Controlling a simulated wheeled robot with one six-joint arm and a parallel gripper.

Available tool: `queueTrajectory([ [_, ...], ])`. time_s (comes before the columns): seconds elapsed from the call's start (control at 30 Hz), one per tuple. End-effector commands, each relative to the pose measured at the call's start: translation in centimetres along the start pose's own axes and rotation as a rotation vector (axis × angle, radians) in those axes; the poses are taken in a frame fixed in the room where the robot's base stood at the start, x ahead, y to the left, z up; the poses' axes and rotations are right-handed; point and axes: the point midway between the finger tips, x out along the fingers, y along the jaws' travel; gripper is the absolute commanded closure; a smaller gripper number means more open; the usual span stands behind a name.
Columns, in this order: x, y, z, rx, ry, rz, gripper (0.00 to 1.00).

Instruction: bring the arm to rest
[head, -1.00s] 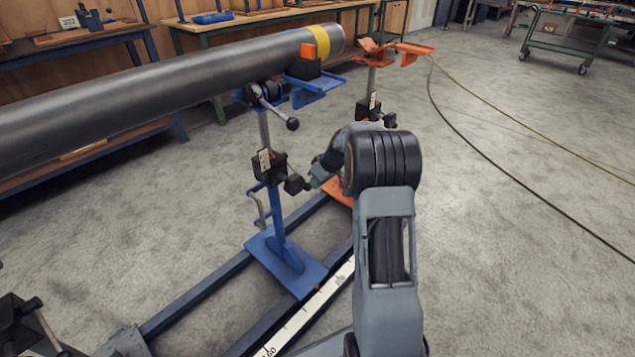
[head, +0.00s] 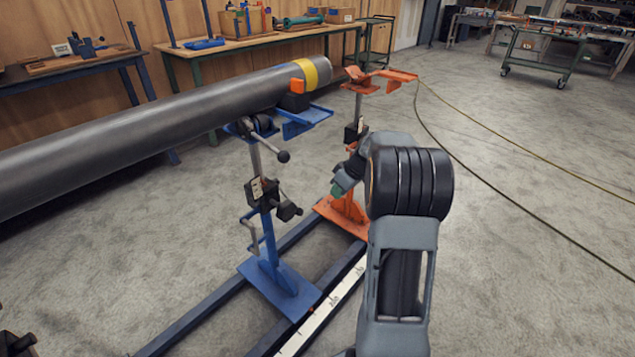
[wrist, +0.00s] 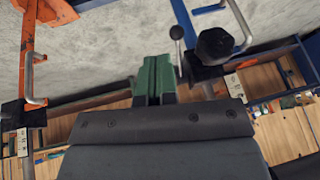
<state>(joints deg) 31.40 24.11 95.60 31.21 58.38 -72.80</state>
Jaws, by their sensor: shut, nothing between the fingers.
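My gripper (wrist: 155,78) shows in the wrist view with its green fingers together and nothing between them. In the head view my gripper (head: 337,190) is small and partly hidden by my own arm, which is raised and bent in the right middle. It lies between the blue pipe stand (head: 268,235) and the orange stand (head: 345,205), apart from the pipe. In the wrist view the blue stand's dark knob (wrist: 214,46) is close on the right and the orange stand (wrist: 27,60) is on the left. Whether the gripper touches either stand cannot be told.
A grey pipe (head: 150,125) with a yellow band (head: 308,73) rests on the blue stand. Both stands stand on a floor rail (head: 325,305). Workbenches (head: 255,42) line the back. Two cables (head: 480,150) cross the open floor on the right.

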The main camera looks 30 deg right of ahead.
Motion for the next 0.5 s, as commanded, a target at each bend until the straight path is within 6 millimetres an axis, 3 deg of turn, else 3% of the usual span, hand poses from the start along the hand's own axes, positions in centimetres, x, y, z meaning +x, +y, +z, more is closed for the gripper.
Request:
queueTrajectory([
  [0.27,-1.6,-0.9,-0.4,0.005,-0.008,0.003,1.0],
  [0.37,-4.3,-3.5,-1.9,0.024,-0.029,0.013,1.0],
  [0.5,-10.4,-9.9,-4.5,0.079,-0.077,0.049,1.0],
])
